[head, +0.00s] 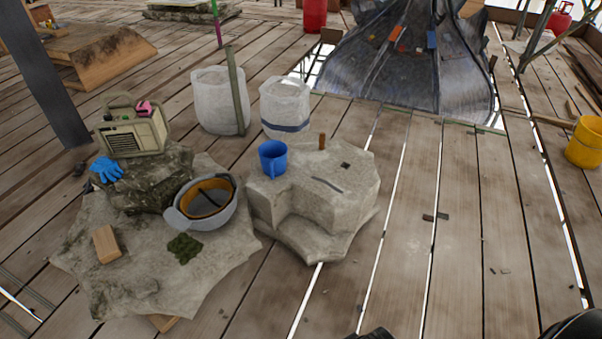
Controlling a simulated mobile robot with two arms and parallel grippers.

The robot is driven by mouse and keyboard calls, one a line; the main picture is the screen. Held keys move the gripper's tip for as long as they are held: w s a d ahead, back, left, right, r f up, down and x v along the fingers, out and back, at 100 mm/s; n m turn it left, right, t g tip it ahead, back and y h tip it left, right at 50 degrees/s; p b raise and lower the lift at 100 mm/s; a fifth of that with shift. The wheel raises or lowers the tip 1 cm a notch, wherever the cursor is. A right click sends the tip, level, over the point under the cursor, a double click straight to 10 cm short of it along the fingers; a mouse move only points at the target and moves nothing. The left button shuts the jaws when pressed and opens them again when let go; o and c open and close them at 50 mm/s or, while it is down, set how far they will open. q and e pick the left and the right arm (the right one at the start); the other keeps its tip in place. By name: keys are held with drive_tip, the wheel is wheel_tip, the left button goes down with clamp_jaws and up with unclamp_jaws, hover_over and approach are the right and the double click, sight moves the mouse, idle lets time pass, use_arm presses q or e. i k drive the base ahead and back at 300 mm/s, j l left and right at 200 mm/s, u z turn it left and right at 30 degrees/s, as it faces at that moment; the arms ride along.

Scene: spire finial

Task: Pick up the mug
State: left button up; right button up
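A blue mug (272,158) stands upright on the upper left part of a pale stone block (330,205). Its handle shows on the side toward me. Nothing is holding the mug. Two dark parts show at the bottom edge, low centre and lower right, apart from the mug; I cannot tell from them how either gripper stands. No gripper fingers can be made out.
A grey helmet (226,213), wood block (106,244), blue glove (105,169) and radio (132,135) rest on stone left of the mug. White containers (218,100) stand behind. A yellow bucket (585,143) is far right. Planks right of the block are mostly clear, with gaps.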

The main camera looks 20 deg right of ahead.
sight(273, 153)
drive_tip(key=i+l+u, duration=0.15)
drive_tip(key=l, duration=0.2)
drive_tip(key=i+l+u, duration=0.2)
drive_tip(key=l, duration=0.15)
drive_tip(key=l+u, duration=0.15)
drive_tip(key=l, duration=0.2)
drive_tip(key=i+l+u, duration=0.2)
drive_tip(key=l, duration=0.2)
